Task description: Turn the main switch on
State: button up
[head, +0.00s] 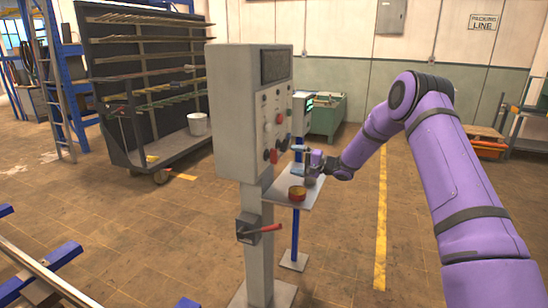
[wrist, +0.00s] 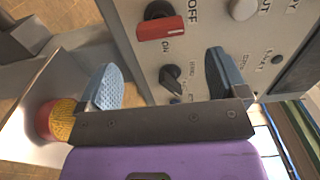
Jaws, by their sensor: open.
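The grey control cabinet (head: 228,110) stands on a post in the head view, its panel facing right. In the wrist view a red-handled rotary switch (wrist: 162,28) is on the panel, with OFF and ON printed beside it. A red knob (head: 273,156) shows low on the panel in the head view. My gripper (head: 304,150) is near the panel's lower part. In the wrist view my gripper (wrist: 164,82) is open and empty, its blue fingers apart. A small black knob (wrist: 170,78) appears between them; the red switch is beyond the fingers, and no contact shows.
A box with a red lever (head: 260,231) is on the post below. A small shelf (head: 312,196) beside the post holds a red and yellow round container (head: 297,193), also in the wrist view (wrist: 58,118). A rack (head: 120,80) stands behind left. Floor right is open.

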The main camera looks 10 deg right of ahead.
aim_at(277, 157)
jog(key=x, duration=0.9)
jog(key=c, duration=0.9)
